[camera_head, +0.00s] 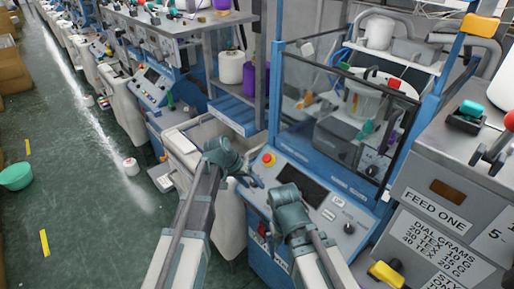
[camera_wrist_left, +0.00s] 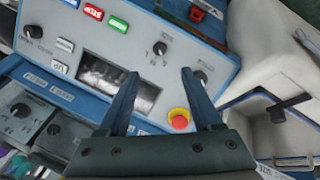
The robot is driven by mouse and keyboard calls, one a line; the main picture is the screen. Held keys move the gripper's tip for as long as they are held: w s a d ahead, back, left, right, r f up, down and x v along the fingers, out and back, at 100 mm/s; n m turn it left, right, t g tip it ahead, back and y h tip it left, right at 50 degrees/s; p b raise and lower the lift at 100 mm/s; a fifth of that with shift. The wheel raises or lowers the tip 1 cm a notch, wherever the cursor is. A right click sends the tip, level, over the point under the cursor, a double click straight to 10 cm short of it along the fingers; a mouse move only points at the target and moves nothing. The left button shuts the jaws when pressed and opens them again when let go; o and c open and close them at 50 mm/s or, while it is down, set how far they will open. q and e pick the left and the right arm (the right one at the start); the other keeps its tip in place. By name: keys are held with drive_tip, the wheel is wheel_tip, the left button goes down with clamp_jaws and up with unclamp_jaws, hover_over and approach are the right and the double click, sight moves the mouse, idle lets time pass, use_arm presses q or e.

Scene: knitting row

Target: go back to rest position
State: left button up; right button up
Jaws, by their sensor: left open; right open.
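My left gripper (camera_head: 250,180) is in front of the blue and grey knitting machine's control panel (camera_head: 318,200), beside the red round button (camera_head: 268,159). In the left wrist view my left gripper (camera_wrist_left: 158,74) has its two fingers spread apart with nothing between them; the panel with its dark screen (camera_wrist_left: 118,80) lies beyond them. The red button on a yellow base (camera_wrist_left: 179,119) shows between the fingers, near the right one. My right gripper (camera_head: 285,192) is lower and to the right, over the front of the panel; it is open, and its fingertips are hard to make out.
A clear-walled enclosure (camera_head: 345,110) stands behind the panel. A white bin (camera_head: 196,140) stands left of the machine. The green floor (camera_head: 90,220) at left is mostly clear, with a green basin (camera_head: 16,176).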

use_arm(q)
drive_tip(key=s+f+g+y+b, duration=0.1)
drive_tip(key=s+f+y+b, duration=0.2)
drive_tip(key=s, duration=0.8)
drive_tip(key=s+f+g+y+b, duration=0.1)
drive_tip(key=s+f+y+b, duration=0.2)
drive_tip(key=s, duration=0.8)
wheel_tip(320, 180, down, 3)
drive_tip(key=shift+s+r+m+g+y, duration=0.2)
drive_tip(key=shift+s+m+g+y, duration=0.1)
drive_tip(key=shift+s, duration=0.1)
drive_tip(key=shift+a, duration=0.1)
